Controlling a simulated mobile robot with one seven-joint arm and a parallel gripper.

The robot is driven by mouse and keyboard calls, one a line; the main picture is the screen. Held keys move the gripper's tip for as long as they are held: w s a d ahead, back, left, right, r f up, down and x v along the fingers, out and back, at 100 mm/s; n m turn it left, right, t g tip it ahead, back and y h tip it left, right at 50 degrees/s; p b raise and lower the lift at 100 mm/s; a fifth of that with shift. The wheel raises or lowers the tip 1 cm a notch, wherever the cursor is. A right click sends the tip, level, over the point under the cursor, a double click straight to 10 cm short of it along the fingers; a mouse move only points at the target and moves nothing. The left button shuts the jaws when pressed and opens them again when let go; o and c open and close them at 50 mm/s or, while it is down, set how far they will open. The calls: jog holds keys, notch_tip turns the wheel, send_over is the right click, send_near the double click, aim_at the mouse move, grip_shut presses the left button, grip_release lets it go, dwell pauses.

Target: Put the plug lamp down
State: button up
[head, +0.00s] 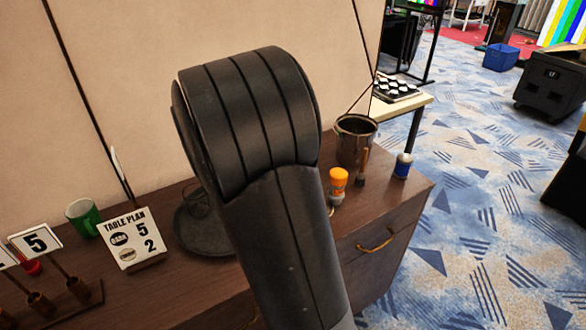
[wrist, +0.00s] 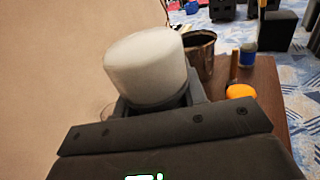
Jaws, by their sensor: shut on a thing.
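The plug lamp, a white rounded cylinder (wrist: 146,68), sits between the dark jaws of my gripper (wrist: 155,104) in the wrist view. My gripper is shut on it. The lamp's lower end is hidden by the jaws. In the head view my dark arm fills the middle and hides both gripper and lamp. Below lies the brown wooden cabinet top (head: 405,190). I cannot tell how far the lamp is above it.
On the cabinet stand a dark pot (head: 355,143), an orange-topped item (head: 338,184), a brush (head: 362,166), a blue can (head: 402,165), a dark round pan (head: 203,236), a table-plan sign (head: 133,238) and a green mug (head: 84,217). A beige wall (head: 130,60) rises behind.

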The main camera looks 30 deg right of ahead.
jog(key=s+d+r+m+g+h, duration=0.1)
jog(key=s+d+g, duration=0.15)
jog(key=d, duration=0.45)
jog(key=s+d+r+m+g, duration=0.1)
jog(key=s+d+r+m, duration=0.15)
jog(key=d, duration=0.35)
jog(key=shift+n, duration=0.35)
jog(key=shift+w+a+f, duration=1)
jog(key=shift+w+f, duration=0.55)
jog(key=shift+f, duration=0.4)
jog(key=shift+w+a+f, duration=1)
jog(key=shift+w+f, duration=0.6)
jog(key=shift+f, duration=0.3)
jog(key=shift+w+a+f, duration=1)
jog(key=shift+w+f, duration=0.55)
jog(key=shift+f, duration=0.4)
jog(key=shift+f, duration=0.1)
jog(key=o, duration=1)
jog(key=shift+o, duration=0.2)
